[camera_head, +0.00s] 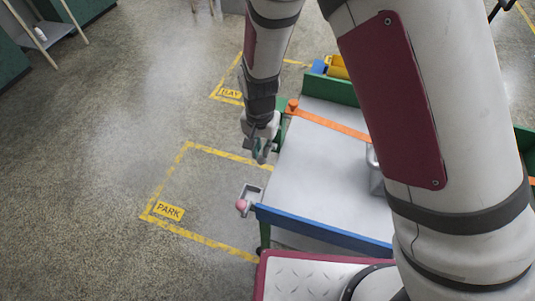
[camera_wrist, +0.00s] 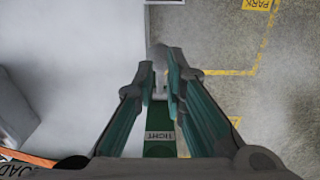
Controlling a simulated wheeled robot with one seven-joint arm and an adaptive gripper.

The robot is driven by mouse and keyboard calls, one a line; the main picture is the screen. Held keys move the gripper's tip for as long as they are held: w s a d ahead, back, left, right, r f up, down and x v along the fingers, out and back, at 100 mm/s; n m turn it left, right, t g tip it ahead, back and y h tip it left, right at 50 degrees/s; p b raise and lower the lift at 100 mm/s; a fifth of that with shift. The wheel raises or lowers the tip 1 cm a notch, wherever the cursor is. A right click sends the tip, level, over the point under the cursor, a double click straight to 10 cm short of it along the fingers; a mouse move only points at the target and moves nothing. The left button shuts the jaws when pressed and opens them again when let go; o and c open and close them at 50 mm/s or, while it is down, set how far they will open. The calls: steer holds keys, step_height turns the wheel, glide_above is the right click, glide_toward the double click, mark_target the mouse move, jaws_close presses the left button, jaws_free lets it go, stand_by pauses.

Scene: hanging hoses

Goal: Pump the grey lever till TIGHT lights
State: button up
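My gripper (camera_head: 258,152) is at the left edge of the pale table, pointing down. In the wrist view its two fingers (camera_wrist: 161,68) are close together with a narrow gap. A grey piece, which looks like the lever (camera_wrist: 158,54), stands in that gap and shows past the fingertips; the fingers look shut on it. Below it, a green panel (camera_wrist: 158,150) carries a pale TIGHT label (camera_wrist: 160,135), seen upside down and partly covered by the fingers. I cannot tell whether it is lit. In the head view the lever is hidden or too small to make out.
An orange strap (camera_head: 330,123) crosses the table (camera_head: 315,170), which has a blue front edge (camera_head: 325,229). A pink ball (camera_head: 241,204) sits by a grey bracket at the front left corner. Yellow-marked floor with a PARK sign (camera_head: 169,211) lies clear to the left.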

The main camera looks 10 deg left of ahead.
mark_target(260, 163)
stand_by(0.4)
steer(key=shift+s+a+f, duration=0.1)
steer(key=shift+s+f, duration=0.15)
steer(key=shift+f, duration=0.5)
steer(key=shift+s+a+f, duration=0.1)
steer(key=shift+s+f, duration=0.15)
steer(key=shift+f, duration=0.5)
steer(key=shift+s+f, duration=0.25)
steer(key=shift+f, duration=0.5)
steer(key=shift+s+a+f+b, duration=0.1)
steer(key=shift+s+f+b, duration=0.1)
steer(key=shift+f, duration=0.55)
steer(key=shift+s+f+b, duration=0.2)
steer(key=shift+f, duration=0.55)
steer(key=shift+w+r+p, duration=0.15)
steer(key=shift+r+p, duration=0.8)
steer(key=shift+r, duration=0.8)
steer(key=shift+w+d+r+p, duration=0.15)
steer(key=shift+w+r, duration=0.2)
steer(key=shift+r, duration=0.3)
steer(key=shift+w+d+r+p, duration=0.1)
steer(key=shift+w+r, duration=0.2)
steer(key=shift+r, duration=0.4)
steer(key=shift+w+d+r+p, duration=0.15)
steer(key=shift+w+r, duration=0.2)
steer(key=shift+r, duration=0.3)
